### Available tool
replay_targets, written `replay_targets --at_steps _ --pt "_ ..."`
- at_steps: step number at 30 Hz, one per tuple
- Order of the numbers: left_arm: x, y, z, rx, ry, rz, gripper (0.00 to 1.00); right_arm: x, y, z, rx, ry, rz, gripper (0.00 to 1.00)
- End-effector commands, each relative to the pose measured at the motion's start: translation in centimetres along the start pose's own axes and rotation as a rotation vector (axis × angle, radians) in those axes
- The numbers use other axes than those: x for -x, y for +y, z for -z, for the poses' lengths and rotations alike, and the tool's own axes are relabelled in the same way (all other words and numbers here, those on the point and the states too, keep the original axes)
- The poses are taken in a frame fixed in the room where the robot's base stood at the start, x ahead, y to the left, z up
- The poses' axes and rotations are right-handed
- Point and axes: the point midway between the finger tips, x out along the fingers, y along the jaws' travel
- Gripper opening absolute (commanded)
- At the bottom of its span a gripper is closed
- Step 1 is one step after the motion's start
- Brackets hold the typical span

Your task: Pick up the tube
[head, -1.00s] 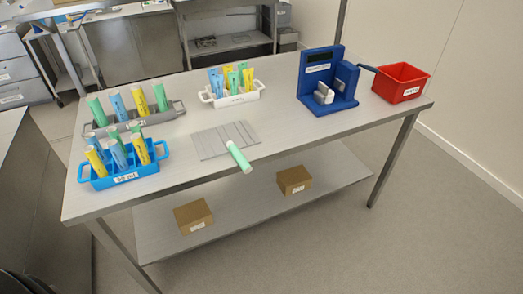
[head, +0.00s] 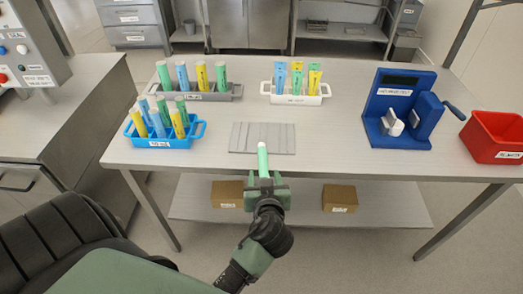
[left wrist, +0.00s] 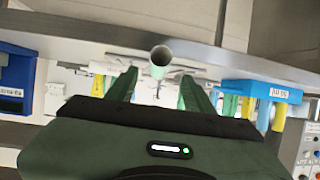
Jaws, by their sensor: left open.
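A light green tube (head: 263,158) lies on the grey ribbed mat (head: 243,139), its near end reaching past the mat toward the table's front edge. My left gripper (head: 265,183) is open at the front edge, in line with the tube's near end. In the left wrist view, the tube's round end (left wrist: 160,55) faces the camera, centred between the two spread fingers (left wrist: 158,82) and slightly above their tips in the picture. I cannot tell whether the fingers reach around it. My right gripper is not in view.
A blue rack (head: 168,144) and a grey rack (head: 222,97) with tubes stand at left. A white rack (head: 297,99) stands at the back middle. A blue device (head: 383,110) and a red bin (head: 492,140) are at right. Brown boxes (head: 340,194) sit on the lower shelf.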

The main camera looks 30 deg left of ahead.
Motion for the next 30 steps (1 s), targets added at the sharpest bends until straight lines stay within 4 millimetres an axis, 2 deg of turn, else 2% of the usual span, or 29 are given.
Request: replay_targets --at_steps 4,21,29,30 --pt "-0.4 -0.3 1.2 0.024 0.02 0.012 0.52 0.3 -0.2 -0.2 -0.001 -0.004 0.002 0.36" --pt "-7.2 -0.1 0.9 0.021 0.017 0.011 0.52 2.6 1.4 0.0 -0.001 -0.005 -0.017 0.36" --pt "-7.5 -0.1 0.7 0.024 0.016 0.01 0.52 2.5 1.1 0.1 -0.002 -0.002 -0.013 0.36" --pt "-7.5 -0.1 0.7 0.024 0.016 0.01 0.47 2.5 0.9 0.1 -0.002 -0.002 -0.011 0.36"
